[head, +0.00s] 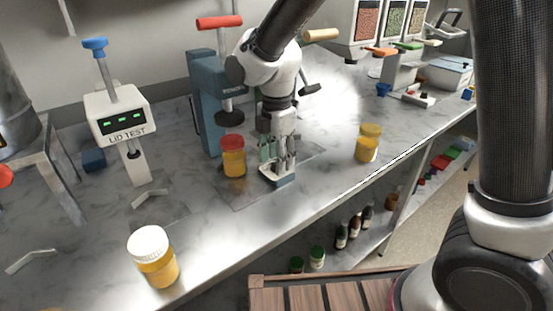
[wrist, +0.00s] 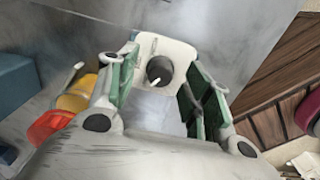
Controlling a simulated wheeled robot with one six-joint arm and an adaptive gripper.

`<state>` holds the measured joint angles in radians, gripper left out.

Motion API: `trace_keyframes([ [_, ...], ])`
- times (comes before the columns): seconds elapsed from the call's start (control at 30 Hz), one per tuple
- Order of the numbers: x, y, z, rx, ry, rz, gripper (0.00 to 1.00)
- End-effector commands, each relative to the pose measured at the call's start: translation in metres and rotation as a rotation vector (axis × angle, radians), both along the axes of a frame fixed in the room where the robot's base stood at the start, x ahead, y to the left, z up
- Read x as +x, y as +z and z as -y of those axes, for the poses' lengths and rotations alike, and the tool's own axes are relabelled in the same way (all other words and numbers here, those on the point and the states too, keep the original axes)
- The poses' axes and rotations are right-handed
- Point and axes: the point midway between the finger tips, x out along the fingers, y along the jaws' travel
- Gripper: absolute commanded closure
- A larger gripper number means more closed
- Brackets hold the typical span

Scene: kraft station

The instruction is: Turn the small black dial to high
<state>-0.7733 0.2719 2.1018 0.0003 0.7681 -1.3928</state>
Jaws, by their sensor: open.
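The small black dial (wrist: 159,71) sits on a white panel (wrist: 182,50) in the wrist view. It has a short white pointer mark, and no setting labels can be read. My gripper (wrist: 162,85) is open, with its two green-padded fingers on either side of the dial and a gap around it. The dial itself is hidden there behind the fingers.
A red-lidded amber jar (head: 233,158) stands close left of my gripper, before a blue press (head: 206,95). A white-lidded jar (head: 154,262), a lid tester (head: 121,116) and a yellow-lidded jar (head: 367,148) stand farther off. The marble counter (head: 235,235) is clear toward its front edge.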

Motion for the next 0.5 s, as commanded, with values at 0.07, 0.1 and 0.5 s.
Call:
trace_keyframes([
  [0.07, -0.0001, -0.0049, 0.0001, -0.001, 0.000, -0.001, 0.50],
  [0.1, 0.0000, -0.0060, 0.0000, 0.000, 0.000, 0.000, 0.50],
  [0.5, 0.0000, -0.0063, 0.0000, 0.001, -0.001, 0.001, 0.81],
])
